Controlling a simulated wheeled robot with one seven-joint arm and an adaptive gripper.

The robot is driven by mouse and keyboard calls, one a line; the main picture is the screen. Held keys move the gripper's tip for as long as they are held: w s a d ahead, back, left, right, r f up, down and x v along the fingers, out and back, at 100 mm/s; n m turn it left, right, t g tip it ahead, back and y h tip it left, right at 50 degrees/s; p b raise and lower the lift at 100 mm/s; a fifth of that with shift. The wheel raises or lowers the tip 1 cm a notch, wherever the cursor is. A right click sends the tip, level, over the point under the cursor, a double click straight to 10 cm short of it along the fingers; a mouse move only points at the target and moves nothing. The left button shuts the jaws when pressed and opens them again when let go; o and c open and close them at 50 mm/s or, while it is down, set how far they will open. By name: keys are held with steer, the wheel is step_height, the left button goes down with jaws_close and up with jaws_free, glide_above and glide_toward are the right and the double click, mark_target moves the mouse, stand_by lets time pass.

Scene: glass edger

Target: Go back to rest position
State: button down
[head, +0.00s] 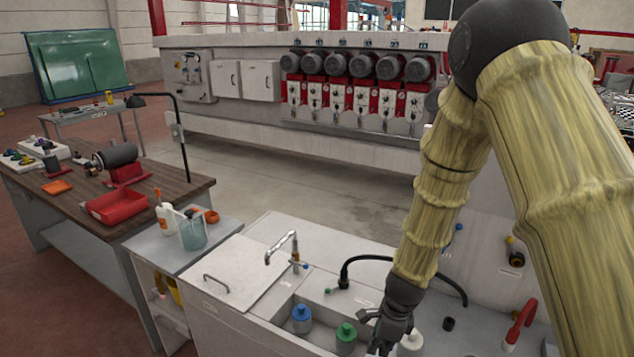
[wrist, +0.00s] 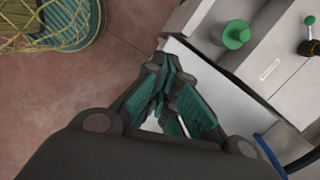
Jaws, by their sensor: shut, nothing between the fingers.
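My gripper (head: 384,335) hangs at the lower middle of the head view, over the front of the sink unit (head: 232,306). Its fingers point down, beside a white-capped bottle (head: 410,343) and a green-capped bottle (head: 346,335). In the wrist view my gripper (wrist: 170,112) has its green-padded fingers drawn together with nothing held between them. A green cap (wrist: 234,34) shows to its upper right there. I cannot tell whether the fingers touch anything.
A blue-capped bottle (head: 302,318), a tap (head: 284,244) and a black hose (head: 385,258) are close by. A workbench (head: 150,185) with a red tray (head: 117,206) stands left. The large edging machine (head: 250,120) is behind. Open floor (head: 240,170) lies between.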

steer(key=s+d+f+n+h+b, duration=0.1)
steer(key=s+d+f+n+b, duration=0.25)
steer(key=s+f, duration=0.5)
steer(key=s+d+f+n+h+b, duration=0.1)
steer(key=s+d+f+n+b, duration=0.15)
steer(key=s+f+n, duration=0.6)
steer(key=s+d+f+n+b, duration=0.1)
steer(key=s+f+n+b, duration=0.4)
steer(key=s+f, duration=1)
steer(key=s+n, duration=0.1)
steer(key=n, duration=0.2)
steer(key=shift+s+d+f+g+b, duration=0.2)
steer(key=shift+s+g+b, duration=0.1)
steer(key=shift+s, duration=0.1)
